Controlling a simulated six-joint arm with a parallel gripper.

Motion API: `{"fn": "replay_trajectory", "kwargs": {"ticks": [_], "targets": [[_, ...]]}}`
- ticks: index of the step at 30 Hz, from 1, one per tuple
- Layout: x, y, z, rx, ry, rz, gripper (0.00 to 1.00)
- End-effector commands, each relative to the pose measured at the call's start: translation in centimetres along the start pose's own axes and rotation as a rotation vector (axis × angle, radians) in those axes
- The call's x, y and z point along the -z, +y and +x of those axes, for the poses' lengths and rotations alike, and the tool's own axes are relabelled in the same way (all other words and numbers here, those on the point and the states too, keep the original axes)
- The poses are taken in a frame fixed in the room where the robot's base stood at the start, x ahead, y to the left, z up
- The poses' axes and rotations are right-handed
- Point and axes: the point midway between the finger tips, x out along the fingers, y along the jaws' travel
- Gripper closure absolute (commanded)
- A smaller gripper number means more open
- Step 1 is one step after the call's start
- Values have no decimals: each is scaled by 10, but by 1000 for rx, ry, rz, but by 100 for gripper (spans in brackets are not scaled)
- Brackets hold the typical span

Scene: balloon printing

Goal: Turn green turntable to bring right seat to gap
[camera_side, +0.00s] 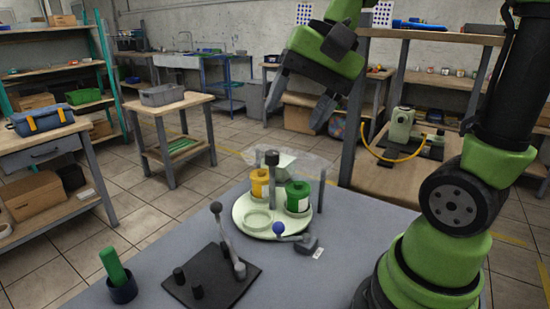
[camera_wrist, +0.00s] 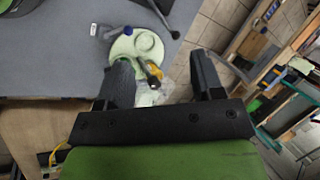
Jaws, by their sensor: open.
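The pale green turntable (camera_side: 242,222) stands on the grey table. A yellow can (camera_side: 259,184) sits at its back left and a green can (camera_side: 298,196) at its right. An empty ring seat (camera_side: 257,219) is at the front. A clear cover (camera_side: 305,160) and a dark-topped post (camera_side: 272,160) rise over its back. A blue-knobbed lever (camera_side: 278,229) is at its front right edge. My gripper (camera_side: 298,106) is open and empty, above and behind the turntable. In the wrist view, the turntable (camera_wrist: 122,48) and yellow can (camera_wrist: 153,70) show beyond the open fingers (camera_wrist: 163,76).
A green stick (camera_side: 112,265) stands in a dark cup (camera_side: 122,289) at the front left. A small grey block (camera_side: 307,245) lies beside the turntable.

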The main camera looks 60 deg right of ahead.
Motion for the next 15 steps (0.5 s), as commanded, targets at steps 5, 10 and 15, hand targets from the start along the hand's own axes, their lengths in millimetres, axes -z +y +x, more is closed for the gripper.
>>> {"fn": "replay_trajectory", "kwargs": {"ticks": [5,10,15], "targets": [[63,1,19,27,-186,369,39],[125,22,38,111,-362,705,39],[178,61,58,238,-530,1001,39]]}}
